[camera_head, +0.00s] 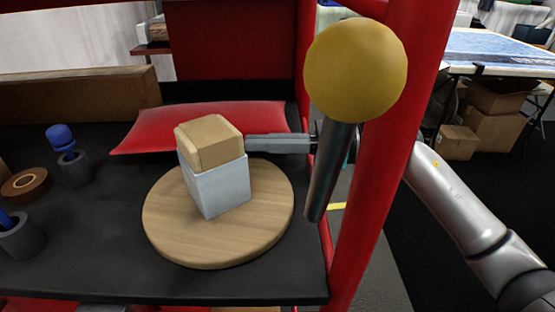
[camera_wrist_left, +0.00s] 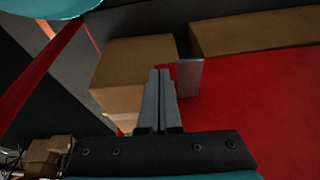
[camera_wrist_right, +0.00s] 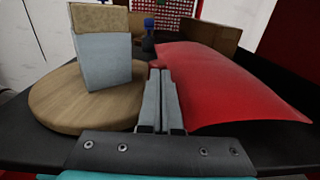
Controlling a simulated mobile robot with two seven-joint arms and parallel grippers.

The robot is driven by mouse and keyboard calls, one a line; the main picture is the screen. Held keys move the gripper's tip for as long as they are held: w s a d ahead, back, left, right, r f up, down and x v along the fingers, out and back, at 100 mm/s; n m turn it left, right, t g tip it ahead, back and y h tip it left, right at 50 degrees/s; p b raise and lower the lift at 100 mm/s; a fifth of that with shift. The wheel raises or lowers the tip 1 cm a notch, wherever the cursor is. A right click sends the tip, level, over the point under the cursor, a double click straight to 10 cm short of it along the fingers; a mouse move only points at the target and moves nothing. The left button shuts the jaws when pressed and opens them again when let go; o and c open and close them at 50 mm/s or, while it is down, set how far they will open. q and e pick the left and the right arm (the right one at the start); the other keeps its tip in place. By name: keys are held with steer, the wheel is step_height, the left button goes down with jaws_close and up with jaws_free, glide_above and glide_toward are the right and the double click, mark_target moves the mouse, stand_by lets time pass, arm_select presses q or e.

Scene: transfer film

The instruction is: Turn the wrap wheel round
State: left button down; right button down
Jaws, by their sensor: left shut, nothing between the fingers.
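The wrap wheel (camera_head: 270,222) is a round wooden disc lying flat on a black table. On it stands a pale grey block (camera_head: 222,190) with a light brown block (camera_head: 210,140) on top, turned at an angle. The wheel also shows in the right wrist view (camera_wrist_right: 50,100). My right gripper (camera_head: 250,143) comes in from the right behind the blocks. Its fingers look shut and empty in the right wrist view, to the right of the blocks and left of a red cushion-like piece (camera_wrist_right: 220,85). My left gripper (camera_wrist_left: 160,75) is shut and empty, seen only in its wrist view.
A red post (camera_head: 375,180) and a yellow ball (camera_head: 355,70) on a metal rod stand at the front right. Blue-topped tools in grey cups (camera_head: 75,168) and a brown roll (camera_head: 25,182) are at the left. A long brown box (camera_head: 80,95) lies behind.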

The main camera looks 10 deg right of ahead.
arm_select(q)
steer(key=shift+w+a+r, duration=0.1)
steer(key=shift+r, duration=0.45)
arm_select(e)
steer(key=shift+w+a, duration=0.25)
steer(key=shift+a, duration=0.05)
arm_select(q)
steer(key=shift+b, duration=0.3)
arm_select(e)
steer(key=shift+d, duration=0.1)
